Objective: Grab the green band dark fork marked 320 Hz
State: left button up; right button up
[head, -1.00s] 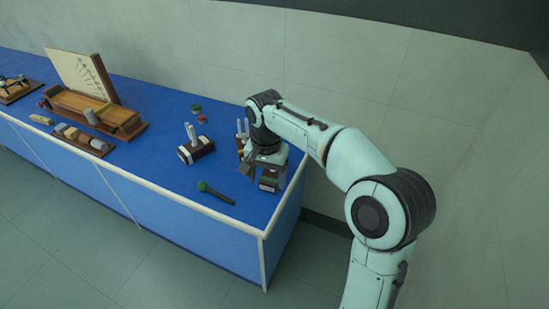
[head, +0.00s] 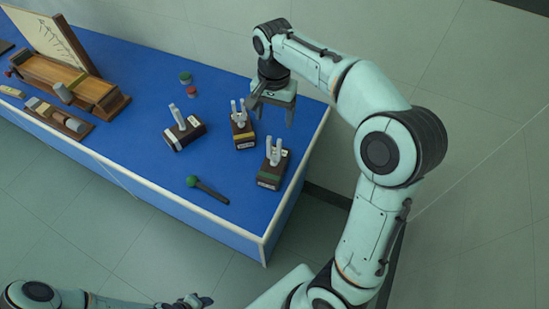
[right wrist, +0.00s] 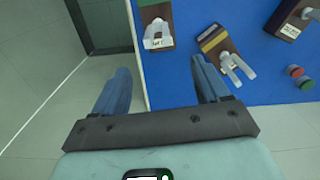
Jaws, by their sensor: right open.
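The green-band fork (head: 268,178) is a grey two-pronged fork upright on a dark block, near the table's right end. In the right wrist view the green-band fork (right wrist: 157,22) is at the top centre; its label is too small to read. My right gripper (head: 271,112) is open and empty, jaws pointing down, behind and apart from it. Its fingers (right wrist: 160,75) show in the right wrist view, short of the block. My left gripper (head: 197,300) is low at the bottom edge, away from the table; its jaws are unclear.
A yellow-band fork (head: 244,139) stands close beside, and a white-labelled fork (head: 184,136) further left. A green-headed mallet (head: 207,189) lies in front. Small green (head: 185,78) and red (head: 191,91) pieces lie behind. A wooden apparatus (head: 75,85) is at left.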

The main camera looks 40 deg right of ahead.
notch_tip(320, 180, down, 6)
jog(key=b, duration=0.1)
send_over(274, 156)
notch_tip(274, 156, down, 6)
jog(key=shift+f, duration=0.2)
pick_arm(q)
jog(key=shift+s+f, duration=0.85)
jog(key=shift+s, duration=0.15)
jog(key=shift+a, duration=0.1)
pick_arm(e)
jog(key=shift+c, duration=0.3)
jog(key=shift+r, duration=0.1)
grip_shut()
